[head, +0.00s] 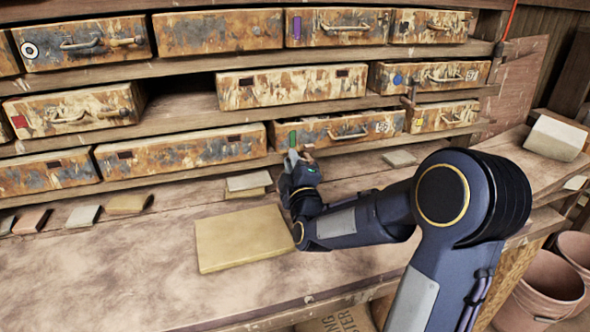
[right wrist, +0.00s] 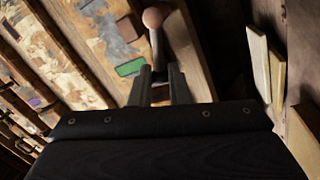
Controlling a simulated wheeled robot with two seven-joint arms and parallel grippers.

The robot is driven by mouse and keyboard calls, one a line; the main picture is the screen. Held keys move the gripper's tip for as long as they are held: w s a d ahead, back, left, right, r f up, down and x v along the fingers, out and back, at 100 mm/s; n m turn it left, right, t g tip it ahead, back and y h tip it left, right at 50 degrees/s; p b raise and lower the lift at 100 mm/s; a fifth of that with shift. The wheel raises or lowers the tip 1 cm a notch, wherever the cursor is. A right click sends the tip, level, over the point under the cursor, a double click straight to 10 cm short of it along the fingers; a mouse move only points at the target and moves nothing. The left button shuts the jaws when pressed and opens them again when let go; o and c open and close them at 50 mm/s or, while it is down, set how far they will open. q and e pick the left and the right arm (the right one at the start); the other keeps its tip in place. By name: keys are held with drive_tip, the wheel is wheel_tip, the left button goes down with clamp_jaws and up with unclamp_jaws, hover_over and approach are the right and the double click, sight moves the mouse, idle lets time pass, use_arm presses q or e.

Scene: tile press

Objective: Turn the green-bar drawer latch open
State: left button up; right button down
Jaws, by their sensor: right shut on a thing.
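The green-bar drawer (head: 345,130) is in the lower row of the rack, its front a mottled rust and cream with a bow handle. Its green bar (head: 292,138) is at the left end of the front; the bar also shows in the right wrist view (right wrist: 130,67). Beside the bar is the latch (right wrist: 157,42), a thin dark lever with a round pale-brown knob. My right gripper (right wrist: 160,70) is shut on the latch lever, its fingertips hiding the lower part. In the head view the right gripper (head: 294,160) covers most of the latch. My left gripper is not in view.

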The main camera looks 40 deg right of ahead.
drive_tip(key=shift+a+f+n+y+b, duration=0.1)
drive_tip(key=shift+f+n+y+b, duration=0.4)
drive_tip(key=shift+n, duration=0.75)
drive_tip(key=shift+a+f+n+y+b, duration=0.1)
drive_tip(key=shift+f+n+y+b, duration=0.1)
drive_tip(key=shift+f+n+b, duration=0.7)
drive_tip(key=shift+r+n+t, duration=0.25)
drive_tip(key=shift+n+t, duration=0.05)
drive_tip(key=shift+n, duration=0.25)
drive_tip(key=c, duration=1.5)
unclamp_jaws()
drive_tip(key=shift+c, duration=0.2)
drive_tip(key=shift+d, duration=0.1)
drive_tip(key=b+v, duration=0.1)
drive_tip(key=v, duration=0.6)
drive_tip(key=shift+s, duration=0.4)
